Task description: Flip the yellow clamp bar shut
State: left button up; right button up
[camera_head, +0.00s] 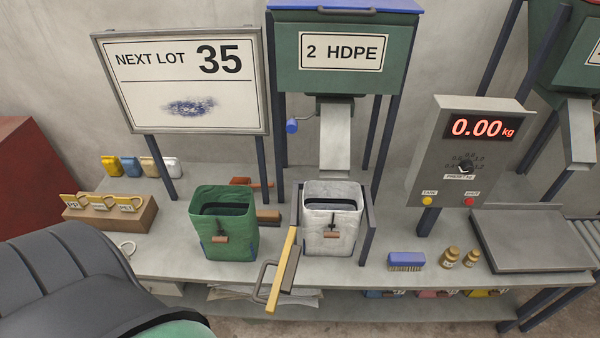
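The yellow clamp bar (281,270) is at the front left of the bag frame (368,225). It points out toward the front edge of the bench and slants down, with its lower end past the edge. It does not lie across the bag. A grey bar and a grey loop handle (261,284) are beside it. A white bag (330,235) stands upright and open between the frame's posts, below the metal chute (335,140) marked 2 HDPE. Neither of my grippers shows in the head view.
A green bag (223,235) stands left of the frame. A brush (406,261) and small brass weights (450,256) lie to the right, before a scale plate (530,240). The display (480,128) reads 0.00 kg. A large dark ridged shape fills the lower left.

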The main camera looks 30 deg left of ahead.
aim_at(284, 276)
jog(key=k+j, duration=0.1)
jog(key=j, duration=0.95)
jog(key=k+j, duration=0.15)
jog(key=j, duration=0.4)
jog(key=k+j+z, duration=0.15)
jog(key=k+z, duration=0.2)
jog(key=k, duration=0.35)
jog(key=k+z, duration=0.4)
jog(key=k, duration=0.3)
